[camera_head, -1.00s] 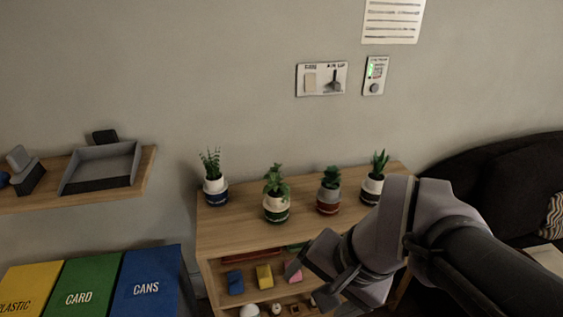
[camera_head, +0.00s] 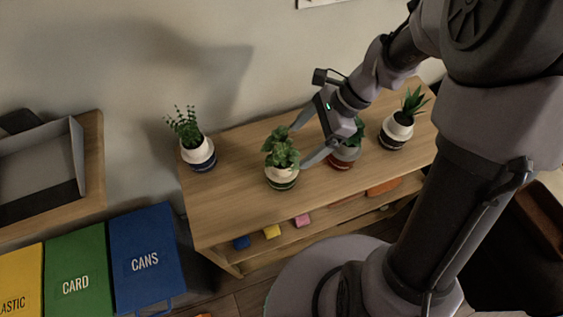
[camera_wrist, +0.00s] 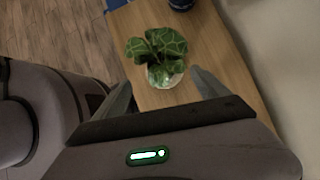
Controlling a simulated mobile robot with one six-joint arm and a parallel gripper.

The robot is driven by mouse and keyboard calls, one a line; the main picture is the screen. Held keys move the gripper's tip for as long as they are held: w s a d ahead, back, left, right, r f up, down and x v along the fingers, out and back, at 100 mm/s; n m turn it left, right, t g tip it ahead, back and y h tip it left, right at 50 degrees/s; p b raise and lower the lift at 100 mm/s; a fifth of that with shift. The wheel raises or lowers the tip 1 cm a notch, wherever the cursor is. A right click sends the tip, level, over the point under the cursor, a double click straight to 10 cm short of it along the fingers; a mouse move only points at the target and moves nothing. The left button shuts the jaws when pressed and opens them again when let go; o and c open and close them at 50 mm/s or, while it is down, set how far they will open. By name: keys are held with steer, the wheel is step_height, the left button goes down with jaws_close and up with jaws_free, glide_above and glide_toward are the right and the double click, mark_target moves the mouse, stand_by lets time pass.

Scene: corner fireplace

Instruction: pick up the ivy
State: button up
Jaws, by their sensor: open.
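The ivy (camera_head: 280,150), a plant with broad, pale-veined leaves, stands upright in a white pot with a dark green band on the wooden shelf top. In the wrist view the ivy (camera_wrist: 157,46) is just ahead of my fingers, its pale pot (camera_wrist: 165,76) appearing between the fingertips. My gripper (camera_head: 298,148) is open and empty, to the right of the ivy, its fingers pointing left towards it. The gripper also shows in the wrist view (camera_wrist: 161,80). Whether a finger touches the pot or leaves cannot be told.
A red-banded pot plant (camera_head: 345,154) stands close behind my gripper, partly hidden by it. A black-banded pot plant (camera_head: 397,130) is farther right, a blue-banded one (camera_head: 198,153) left. Bare shelf top (camera_head: 226,205) lies in front. Bins (camera_head: 147,262) stand at left.

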steer(key=b+x, duration=0.3)
steer(key=x, duration=0.3)
steer(key=shift+w+f, duration=0.2)
steer(key=shift+f, duration=0.15)
steer(key=shift+a+f+b, duration=0.25)
steer(key=shift+a+b, duration=0.05)
steer(key=shift+b, duration=0.05)
steer(key=shift+r, duration=0.15)
steer(key=c, duration=1.7)
